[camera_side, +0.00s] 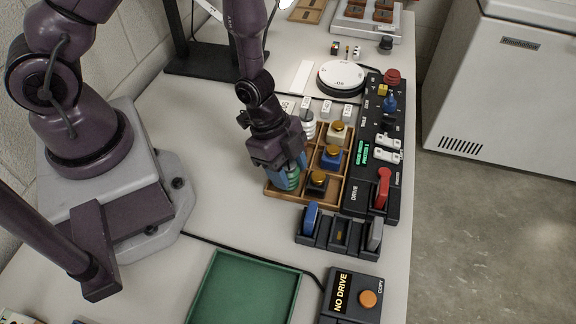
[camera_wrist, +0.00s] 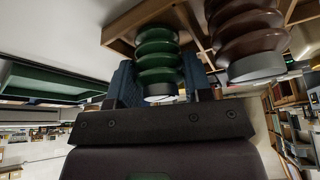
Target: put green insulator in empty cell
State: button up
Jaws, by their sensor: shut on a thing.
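The green ribbed insulator (camera_side: 289,180) is between the fingers of my gripper (camera_side: 287,172), at the near left corner of the wooden tray (camera_side: 272,197). In the wrist view the green insulator (camera_wrist: 157,60) stands between the two blue fingers of my gripper (camera_wrist: 160,84), which is shut on it. Its far end is at or inside the tray's frame; I cannot tell whether it touches the cell floor. A brown ribbed insulator (camera_wrist: 247,38) stands beside it in the wrist view. A white ribbed insulator (camera_side: 308,125) stands at the tray's far left. My gripper hides part of the left cells.
A black control panel (camera_side: 376,150) adjoins on the right. A switch box (camera_side: 339,233) and green tray (camera_side: 246,288) lie nearer. The table left of the wooden tray is clear.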

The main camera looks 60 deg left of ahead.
jog(key=o, duration=0.8)
jog(key=shift+f, duration=0.1)
jog(key=shift+c, duration=0.2)
jog(key=v, duration=0.5)
jog(key=shift+w, duration=0.1)
jog(key=shift+v, duration=1.4)
